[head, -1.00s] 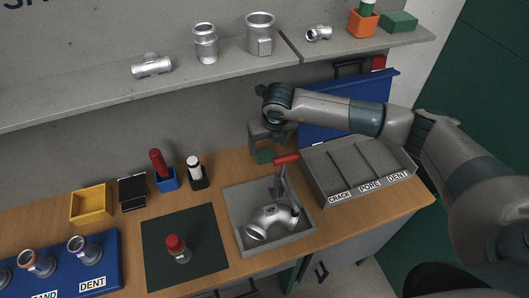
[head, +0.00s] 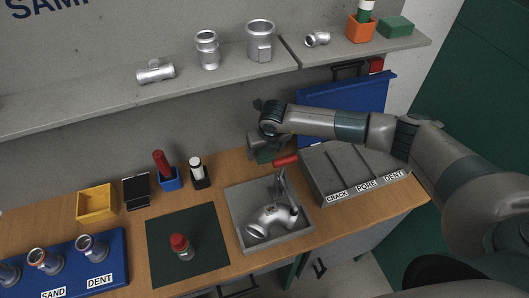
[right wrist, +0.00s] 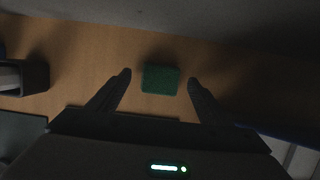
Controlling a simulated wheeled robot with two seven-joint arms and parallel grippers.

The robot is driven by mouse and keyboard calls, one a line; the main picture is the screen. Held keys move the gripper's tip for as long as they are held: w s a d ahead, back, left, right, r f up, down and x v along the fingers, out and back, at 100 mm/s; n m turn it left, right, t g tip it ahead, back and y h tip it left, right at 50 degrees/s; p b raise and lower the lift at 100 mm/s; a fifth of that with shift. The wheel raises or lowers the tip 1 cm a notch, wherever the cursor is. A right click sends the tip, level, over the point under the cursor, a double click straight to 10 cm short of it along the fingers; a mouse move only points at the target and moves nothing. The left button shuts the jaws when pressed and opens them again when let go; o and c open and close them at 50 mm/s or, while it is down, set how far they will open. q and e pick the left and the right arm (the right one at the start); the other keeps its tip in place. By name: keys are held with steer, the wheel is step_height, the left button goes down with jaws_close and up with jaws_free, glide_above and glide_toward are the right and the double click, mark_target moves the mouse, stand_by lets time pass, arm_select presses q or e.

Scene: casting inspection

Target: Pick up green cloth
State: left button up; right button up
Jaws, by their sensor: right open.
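The green cloth (right wrist: 160,79) is a small, thick green pad lying on the wooden bench in the right wrist view. In the head view the cloth (head: 265,156) is mostly hidden by my right gripper (head: 262,148). In the right wrist view the jaws of my right gripper (right wrist: 159,77) are open, one finger on each side of the cloth with a gap at both sides. I cannot tell the exact height of the fingertips over the bench. My left gripper is not in view.
A grey tray (head: 235,208) with a metal casting and a red-handled clamp (head: 286,160) stands just in front of the cloth. A divided grey bin (head: 312,186) is to the right. A black holder (head: 200,184) with a white-capped bottle is to the left. The shelf (head: 110,98) runs behind.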

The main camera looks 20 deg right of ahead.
steer(key=shift+w+f, duration=0.1)
steer(key=shift+f, duration=0.2)
steer(key=shift+c, duration=0.3)
steer(key=c, duration=1)
steer(key=shift+c, duration=0.4)
steer(key=shift+w+d+r, duration=0.1)
